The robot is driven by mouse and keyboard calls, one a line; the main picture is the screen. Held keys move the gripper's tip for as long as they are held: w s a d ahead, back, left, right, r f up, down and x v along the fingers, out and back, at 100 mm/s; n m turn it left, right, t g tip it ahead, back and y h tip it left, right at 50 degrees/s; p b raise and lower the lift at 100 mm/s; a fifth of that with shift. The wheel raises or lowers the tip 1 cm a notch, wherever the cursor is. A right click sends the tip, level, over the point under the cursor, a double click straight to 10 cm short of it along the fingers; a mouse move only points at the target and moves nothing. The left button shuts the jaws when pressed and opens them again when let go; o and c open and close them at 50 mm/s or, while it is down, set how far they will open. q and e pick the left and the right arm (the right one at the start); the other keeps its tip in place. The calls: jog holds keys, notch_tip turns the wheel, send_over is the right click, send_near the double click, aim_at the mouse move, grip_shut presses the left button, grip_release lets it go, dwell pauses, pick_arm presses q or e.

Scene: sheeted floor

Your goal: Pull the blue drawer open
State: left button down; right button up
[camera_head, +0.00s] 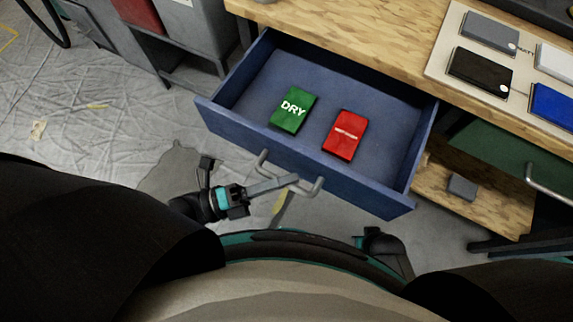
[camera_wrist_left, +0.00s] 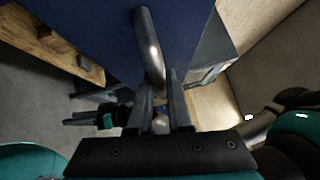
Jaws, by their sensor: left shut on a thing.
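The blue drawer (camera_head: 300,165) stands well out from under the wooden worktop, so its inside shows. A green packet marked DRY (camera_head: 293,110) and a red packet (camera_head: 345,135) lie in it. A grey bar handle (camera_head: 264,160) is on its front; it also shows in the left wrist view (camera_wrist_left: 148,45). My left gripper (camera_head: 290,181) is in front of the drawer, shut on the handle. In the left wrist view its fingers (camera_wrist_left: 163,105) sit on either side of the bar. Dark and teal parts of mine show lower right in the head view; I cannot make out the right jaws.
The wooden worktop (camera_head: 350,40) runs behind the drawer, with a board of coloured samples (camera_head: 440,65) at right. A green drawer (camera_head: 500,150) is at right above a wooden shelf (camera_head: 500,205). A grey cabinet (camera_head: 185,45) stands at left. Sheeted floor (camera_head: 110,120) is open at left.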

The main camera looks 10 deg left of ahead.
pick_arm(q)
jog(key=c, duration=0.8)
grip_release()
jog(key=shift+c, duration=0.2)
jog(key=shift+a, duration=0.1)
jog(key=v, duration=1.5)
pick_arm(e)
jog(key=shift+w+a+r, duration=0.15)
jog(key=shift+w+r, duration=0.2)
jog(key=shift+w, duration=0.05)
pick_arm(q)
jog(key=shift+s, duration=0.1)
pick_arm(e)
jog(key=shift+s+f, duration=0.15)
jog(key=shift+s, duration=0.15)
